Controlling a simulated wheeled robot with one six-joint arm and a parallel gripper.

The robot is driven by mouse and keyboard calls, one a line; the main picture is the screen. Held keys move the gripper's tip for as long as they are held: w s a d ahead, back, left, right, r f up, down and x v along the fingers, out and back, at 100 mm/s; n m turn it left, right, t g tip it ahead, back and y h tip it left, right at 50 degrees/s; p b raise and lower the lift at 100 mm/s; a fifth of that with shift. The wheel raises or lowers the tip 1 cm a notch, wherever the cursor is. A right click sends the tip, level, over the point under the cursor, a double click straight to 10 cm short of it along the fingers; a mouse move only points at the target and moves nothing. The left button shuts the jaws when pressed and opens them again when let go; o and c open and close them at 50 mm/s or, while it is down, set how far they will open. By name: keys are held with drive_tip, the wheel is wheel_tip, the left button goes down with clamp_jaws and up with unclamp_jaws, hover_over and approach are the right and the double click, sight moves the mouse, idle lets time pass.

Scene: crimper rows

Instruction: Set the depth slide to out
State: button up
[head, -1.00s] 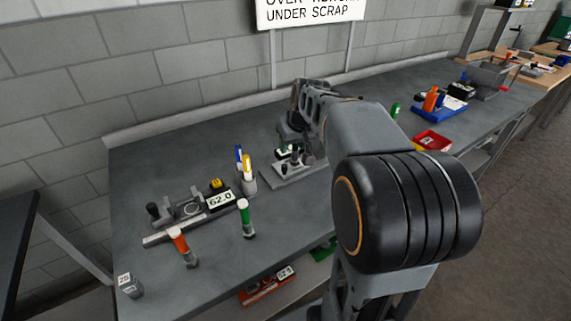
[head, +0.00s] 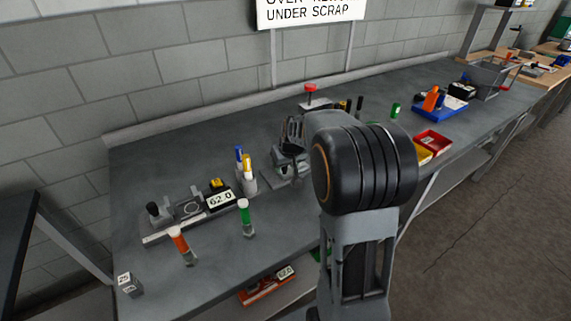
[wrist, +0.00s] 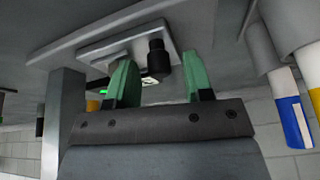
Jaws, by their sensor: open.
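The crimper fixture, a light grey metal plate (head: 275,181) on the bench, is mostly hidden behind my arm in the head view. In the wrist view its plate (wrist: 97,48) carries a black cylindrical knob (wrist: 158,56), which may be the depth slide's handle; no label shows the slide's position. My gripper (wrist: 162,84) is open, with green fingers on either side of the knob in the picture. I cannot tell whether they touch it or how deep it sits between them. In the head view my gripper is over the fixture, its fingertips hidden.
A cup with blue and yellow markers (head: 249,185) stands just left of the fixture. Further left are a gauge reading 62.0 (head: 220,199), a green marker (head: 245,217) and an orange marker (head: 181,246). A red bin (head: 433,140) is to the right.

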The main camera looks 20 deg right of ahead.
clamp_jaws()
idle(0.4)
